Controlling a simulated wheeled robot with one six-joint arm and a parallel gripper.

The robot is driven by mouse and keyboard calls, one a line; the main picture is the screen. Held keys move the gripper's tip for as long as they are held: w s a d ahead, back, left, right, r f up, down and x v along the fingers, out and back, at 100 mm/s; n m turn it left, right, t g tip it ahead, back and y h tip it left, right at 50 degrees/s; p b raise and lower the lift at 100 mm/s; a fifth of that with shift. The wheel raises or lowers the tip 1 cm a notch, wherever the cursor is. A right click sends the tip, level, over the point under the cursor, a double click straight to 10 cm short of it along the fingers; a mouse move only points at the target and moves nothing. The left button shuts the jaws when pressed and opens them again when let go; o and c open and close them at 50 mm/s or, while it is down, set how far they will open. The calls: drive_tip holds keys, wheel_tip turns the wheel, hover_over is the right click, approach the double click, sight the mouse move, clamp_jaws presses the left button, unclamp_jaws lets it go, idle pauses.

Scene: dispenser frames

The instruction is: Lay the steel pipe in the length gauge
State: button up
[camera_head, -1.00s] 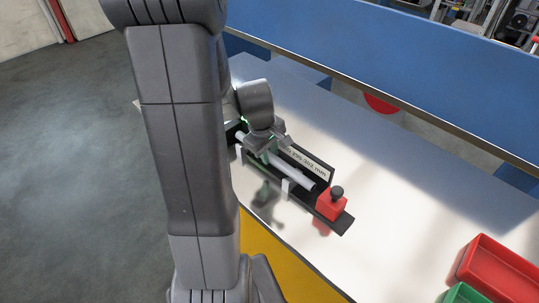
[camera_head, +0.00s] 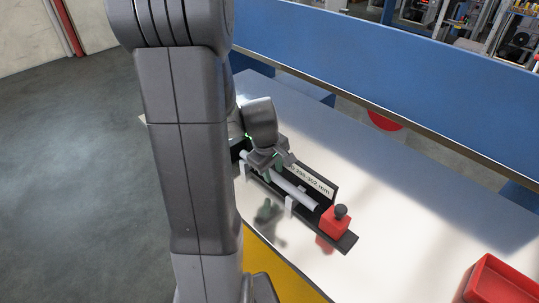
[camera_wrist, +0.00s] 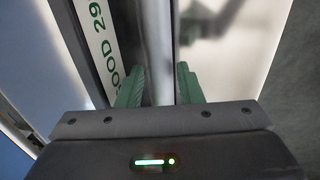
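The steel pipe (camera_head: 298,193) lies lengthwise along the dark length gauge (camera_head: 346,241), in its white supports (camera_head: 290,204). The gauge has a label with numbers in mm along its back and a red block with a black knob (camera_head: 335,222) at its right end. The pipe's near end lies close to the red block; whether it touches cannot be told. My gripper (camera_head: 275,169) is over the left part of the pipe. In the wrist view my green fingers (camera_wrist: 160,72) stand either side of the pipe (camera_wrist: 158,40), with a gap visible at the right finger.
The gauge stands on a pale table near its yellow front edge (camera_head: 285,270). A red bin (camera_head: 500,283) is at the lower right. A blue panel (camera_head: 400,75) runs along the back.

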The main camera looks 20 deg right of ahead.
wheel_tip(320, 180, up, 11)
drive_tip(key=s+a, duration=0.1)
drive_tip(key=a, duration=0.1)
drive_tip(key=shift+p, duration=0.3)
